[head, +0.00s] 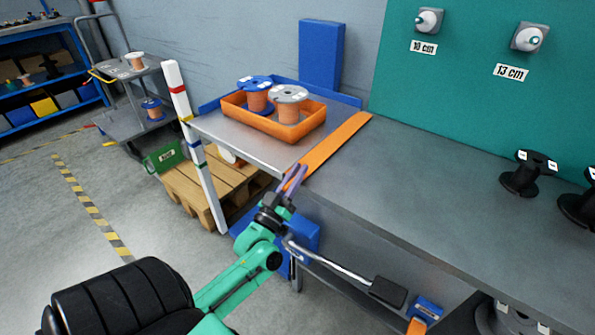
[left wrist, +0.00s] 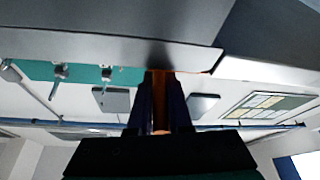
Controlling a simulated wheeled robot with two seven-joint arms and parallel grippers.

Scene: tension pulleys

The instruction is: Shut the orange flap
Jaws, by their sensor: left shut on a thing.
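The orange flap (head: 338,143) is a long narrow strip lying across the bench top, between the grey work surface and the section with the orange tray. My left gripper (head: 296,174) is at the flap's near end, by the front edge of the bench. It is shut on the flap. In the left wrist view, orange (left wrist: 160,98) shows between the two dark fingers of the left gripper (left wrist: 162,88). The fingers hide part of the flap's near end. My right gripper is not in view.
An orange tray (head: 262,127) with two wire spools stands left of the flap. A white post (head: 196,145) with coloured bands stands at the bench's left corner. A metal lever with a black pad (head: 388,292) sticks out below the front edge.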

